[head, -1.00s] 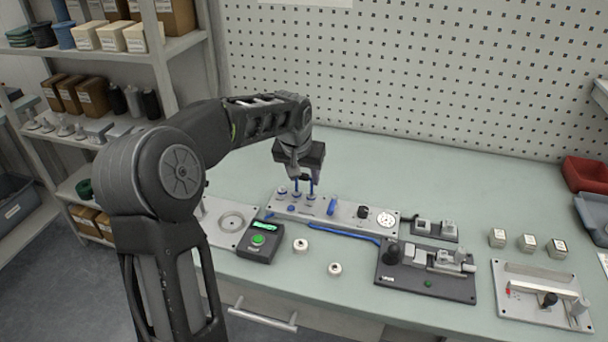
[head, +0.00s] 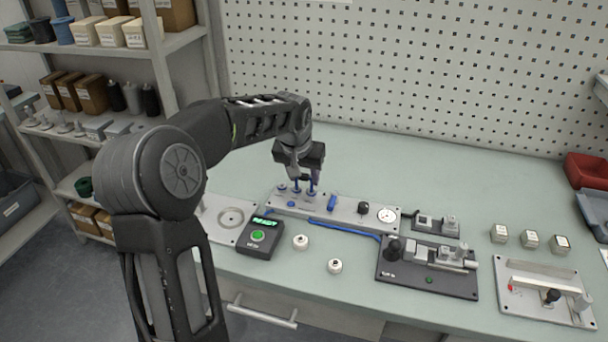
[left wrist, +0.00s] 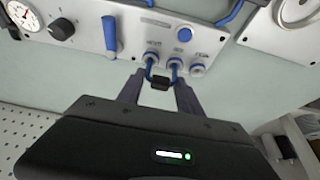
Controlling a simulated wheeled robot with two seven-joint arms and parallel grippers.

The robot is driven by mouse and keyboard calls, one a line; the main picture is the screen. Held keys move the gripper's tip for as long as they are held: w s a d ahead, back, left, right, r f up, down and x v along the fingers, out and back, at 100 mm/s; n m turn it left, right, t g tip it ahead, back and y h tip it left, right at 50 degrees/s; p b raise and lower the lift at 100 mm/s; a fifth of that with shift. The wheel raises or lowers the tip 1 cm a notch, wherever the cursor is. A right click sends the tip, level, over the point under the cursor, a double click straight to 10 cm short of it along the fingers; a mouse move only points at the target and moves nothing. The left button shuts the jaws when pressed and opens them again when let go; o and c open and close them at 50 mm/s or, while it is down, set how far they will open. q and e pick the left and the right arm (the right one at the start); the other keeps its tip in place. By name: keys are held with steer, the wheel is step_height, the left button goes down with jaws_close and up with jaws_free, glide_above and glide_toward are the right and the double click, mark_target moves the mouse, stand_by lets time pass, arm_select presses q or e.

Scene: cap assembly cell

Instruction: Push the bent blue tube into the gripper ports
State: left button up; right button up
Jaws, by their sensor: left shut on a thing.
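The bent blue tube (left wrist: 148,70) is a small U shape with two legs, seen in the left wrist view. My left gripper (left wrist: 160,84) is shut on its bend, with the two dark fingers on either side. The legs point at two ports (left wrist: 175,64) on the grey panel (left wrist: 225,50). Their ends meet the blue port collars; how deep they sit I cannot tell. A third port (left wrist: 197,69) beside them has no tube leg in it. In the head view, my left gripper (head: 303,174) is low over the left part of the panel (head: 345,213). My right gripper is not in view.
A control box (head: 260,238) with a green button and lit display stands in front of the panel. Two white round parts (head: 300,242) lie nearby. A dark fixture (head: 428,268) is to the right.

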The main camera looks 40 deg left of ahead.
arm_select(q)
steer(key=shift+f, duration=0.15)
steer(key=o, duration=1.4)
steer(key=v, duration=0.7)
steer(key=shift+s+d+r+b, duration=0.1)
steer(key=shift+r+b, duration=0.25)
steer(key=shift+r, duration=0.05)
steer(key=shift+s, duration=0.1)
